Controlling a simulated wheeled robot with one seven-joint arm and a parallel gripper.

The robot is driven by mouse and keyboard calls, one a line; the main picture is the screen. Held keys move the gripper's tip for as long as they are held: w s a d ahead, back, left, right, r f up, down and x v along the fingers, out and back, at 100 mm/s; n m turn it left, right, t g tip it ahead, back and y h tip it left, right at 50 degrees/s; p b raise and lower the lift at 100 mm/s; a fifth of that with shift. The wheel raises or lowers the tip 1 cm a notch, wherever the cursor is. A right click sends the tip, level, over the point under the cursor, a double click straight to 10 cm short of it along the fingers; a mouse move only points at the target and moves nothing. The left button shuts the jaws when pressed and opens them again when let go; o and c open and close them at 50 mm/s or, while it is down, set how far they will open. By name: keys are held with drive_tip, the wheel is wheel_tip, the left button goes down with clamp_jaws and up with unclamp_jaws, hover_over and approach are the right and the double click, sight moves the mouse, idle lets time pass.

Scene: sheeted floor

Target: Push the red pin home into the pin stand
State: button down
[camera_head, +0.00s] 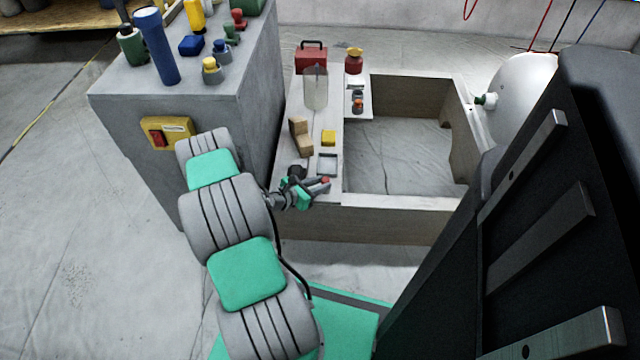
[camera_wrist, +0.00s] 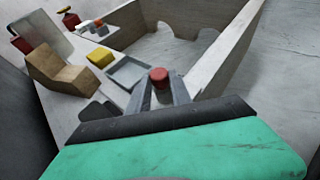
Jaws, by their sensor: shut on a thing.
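The red pin (camera_head: 325,180) shows at the tips of my gripper (camera_head: 319,186), low over the near end of the pale bench. In the wrist view the red pin (camera_wrist: 159,75) stands with its round red top up between the two grey fingers of my gripper (camera_wrist: 160,88). The fingers are shut on it. The pin's lower part is hidden by the fingers. I cannot pick out the pin stand for certain; whatever is under the pin is hidden, so I cannot tell if the pin touches it.
Near the gripper are a grey square tray (camera_head: 327,164), a yellow block (camera_head: 328,138) and a stepped wooden block (camera_head: 299,137). A clear holder (camera_head: 315,90), a red box (camera_head: 311,58) and a red jar (camera_head: 353,62) stand farther back. A grey cabinet (camera_head: 225,105) rises at left.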

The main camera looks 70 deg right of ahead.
drive_tip(key=shift+f, duration=0.25)
drive_tip(key=c, duration=1.1)
unclamp_jaws()
